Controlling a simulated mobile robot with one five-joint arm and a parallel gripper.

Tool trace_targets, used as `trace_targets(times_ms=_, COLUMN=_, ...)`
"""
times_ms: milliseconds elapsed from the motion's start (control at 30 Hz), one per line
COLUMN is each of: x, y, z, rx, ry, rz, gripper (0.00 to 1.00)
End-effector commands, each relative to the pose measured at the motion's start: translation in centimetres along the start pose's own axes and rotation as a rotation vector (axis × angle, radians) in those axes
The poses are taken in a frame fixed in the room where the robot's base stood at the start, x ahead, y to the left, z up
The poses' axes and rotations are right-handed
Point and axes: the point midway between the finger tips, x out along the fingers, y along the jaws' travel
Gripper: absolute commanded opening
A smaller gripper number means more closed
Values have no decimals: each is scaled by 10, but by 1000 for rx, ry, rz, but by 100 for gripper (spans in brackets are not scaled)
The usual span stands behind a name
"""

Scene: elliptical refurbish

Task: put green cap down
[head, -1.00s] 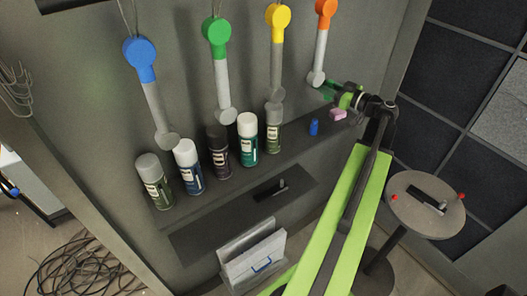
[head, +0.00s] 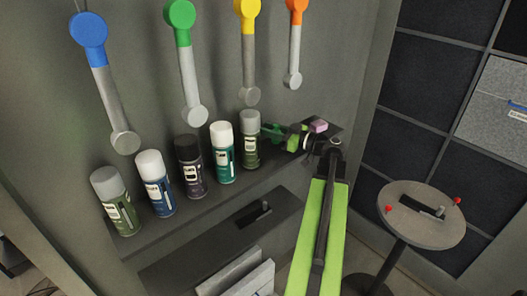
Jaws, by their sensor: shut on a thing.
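My gripper (head: 278,134) is at the right end of the shelf, just right of the rightmost spray can. It is shut on the green cap (head: 268,130), a small dark green piece at its tip. The gripper is low, close to the shelf top. I cannot tell whether the cap touches the shelf. My wrist hides part of the shelf there.
Several spray cans (head: 193,165) stand in a row on the shelf (head: 215,200). A pink block (head: 319,126) lies at the shelf's right end, beside my wrist. Coloured-head tools (head: 187,65) hang above. A round table (head: 420,232) stands at right.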

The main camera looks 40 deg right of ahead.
Motion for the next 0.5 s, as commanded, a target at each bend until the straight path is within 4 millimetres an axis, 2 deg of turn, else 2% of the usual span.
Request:
trace_targets(times_ms=33, x=7, y=-1, z=8, rx=0, ry=0, rz=-1, gripper=0)
trace_targets(times_ms=100, x=13, y=-2, z=9, rx=0, ry=0, rz=-1, gripper=0)
trace_targets(times_ms=267, x=14, y=-2, z=10, rx=0, ry=0, rz=2, gripper=0)
trace_targets(times_ms=500, x=14, y=-2, z=49, rx=0, ry=0, rz=2, gripper=0)
